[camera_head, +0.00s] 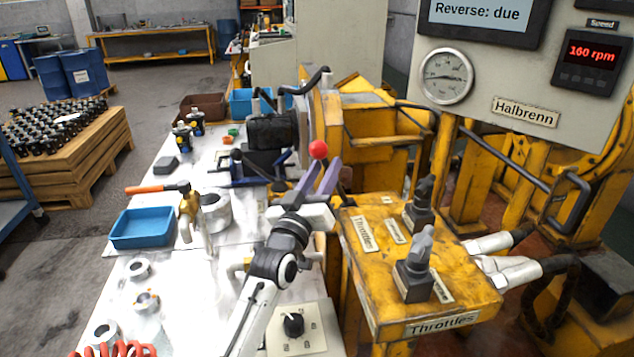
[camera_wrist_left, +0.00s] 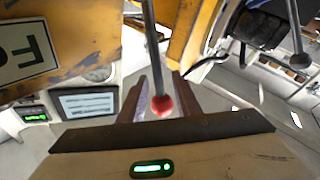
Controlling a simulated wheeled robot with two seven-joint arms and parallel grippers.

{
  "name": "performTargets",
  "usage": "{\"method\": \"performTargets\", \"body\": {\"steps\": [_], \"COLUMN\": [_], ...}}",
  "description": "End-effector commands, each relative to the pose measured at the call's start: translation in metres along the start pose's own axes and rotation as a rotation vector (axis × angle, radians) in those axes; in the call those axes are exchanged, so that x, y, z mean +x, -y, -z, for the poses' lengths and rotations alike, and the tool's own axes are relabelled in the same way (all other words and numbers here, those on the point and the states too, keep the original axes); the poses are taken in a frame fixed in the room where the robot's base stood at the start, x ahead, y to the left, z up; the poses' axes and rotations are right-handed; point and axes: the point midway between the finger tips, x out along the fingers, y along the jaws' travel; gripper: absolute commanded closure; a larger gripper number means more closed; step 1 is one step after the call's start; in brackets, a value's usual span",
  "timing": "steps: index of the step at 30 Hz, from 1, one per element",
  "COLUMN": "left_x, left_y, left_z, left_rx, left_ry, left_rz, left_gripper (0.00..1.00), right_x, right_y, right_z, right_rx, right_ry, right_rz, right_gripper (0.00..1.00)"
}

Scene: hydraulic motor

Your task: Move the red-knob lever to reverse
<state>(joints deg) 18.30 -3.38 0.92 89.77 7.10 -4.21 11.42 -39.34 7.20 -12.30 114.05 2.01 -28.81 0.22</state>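The red knob (camera_head: 318,149) tops a thin lever beside the yellow machine, left of the throttle panel. My left gripper (camera_head: 319,178) reaches up to it, its two purple fingers standing apart. In the left wrist view the red knob (camera_wrist_left: 162,105) and its dark rod show between the two fingers (camera_wrist_left: 160,98). My right gripper is not in view.
The display (camera_head: 478,14) reads "Reverse: due" and the speed readout (camera_head: 591,54) 160 rpm. A black-knobbed lever (camera_head: 237,155) stands left. The white bench holds a blue tray (camera_head: 142,228) and metal parts.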

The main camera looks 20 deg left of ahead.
Motion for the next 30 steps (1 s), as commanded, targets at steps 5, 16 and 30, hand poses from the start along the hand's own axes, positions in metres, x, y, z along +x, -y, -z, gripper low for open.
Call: {"method": "performTargets", "body": {"steps": [5, 16, 30], "left_x": [-0.032, -0.048, -0.045], "left_y": [0.000, 0.000, -0.023], "left_z": [-0.001, 0.000, 0.018], "left_rx": [-0.001, -0.001, 0.066], "left_ry": [0.001, -0.001, -0.016], "left_rz": [0.000, 0.000, -0.056], "left_gripper": [0.70, 0.70, 0.70], "right_x": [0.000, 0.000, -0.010], "right_y": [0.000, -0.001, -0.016], "right_z": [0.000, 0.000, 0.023], "right_rx": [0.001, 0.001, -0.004], "right_ry": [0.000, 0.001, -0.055], "right_rz": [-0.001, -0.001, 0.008], "right_gripper": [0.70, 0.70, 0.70]}}
